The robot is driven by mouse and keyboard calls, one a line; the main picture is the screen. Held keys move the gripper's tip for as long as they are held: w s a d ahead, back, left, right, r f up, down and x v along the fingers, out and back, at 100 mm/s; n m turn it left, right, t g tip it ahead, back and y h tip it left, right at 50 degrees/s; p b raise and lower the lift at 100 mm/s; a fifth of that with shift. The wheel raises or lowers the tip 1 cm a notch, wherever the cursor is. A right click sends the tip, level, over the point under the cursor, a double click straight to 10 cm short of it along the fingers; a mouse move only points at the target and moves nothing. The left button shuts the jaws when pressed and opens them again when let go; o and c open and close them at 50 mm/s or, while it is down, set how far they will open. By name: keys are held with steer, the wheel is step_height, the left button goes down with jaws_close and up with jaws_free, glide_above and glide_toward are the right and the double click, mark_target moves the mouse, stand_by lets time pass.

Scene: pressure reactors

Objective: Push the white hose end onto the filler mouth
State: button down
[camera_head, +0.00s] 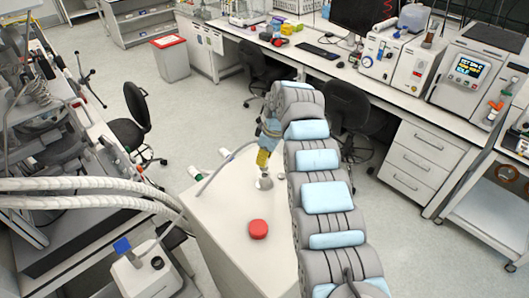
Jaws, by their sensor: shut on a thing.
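My gripper (265,150) hangs at the end of my arm, above the white cabinet top. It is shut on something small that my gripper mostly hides. A thin pale hose (216,172) runs from the lower left up to my gripper. I cannot make out the white hose end itself. A grey-white piece (264,182) is right below the gripper on the cabinet top; I cannot tell whether they touch. A dark round opening (157,263) on a small white unit at the lower left looks like a filler mouth, well apart from my gripper.
A red round cap (258,229) lies on the white cabinet top (228,222). Thick ribbed white hoses (80,193) cross from the left. White cylinders (195,172) show beyond the cabinet's left edge.

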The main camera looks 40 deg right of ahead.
steer(key=shift+s+x, duration=0.2)
steer(key=shift+x, duration=0.85)
steer(key=shift+d+f, duration=0.1)
steer(key=shift+d, duration=0.05)
steer(key=shift+b, duration=1)
stand_by(1.5)
steer(key=shift+f+b, duration=0.4)
steer(key=shift+f, duration=0.3)
steer(key=c, duration=0.9)
jaws_free()
steer(key=v, duration=1.2)
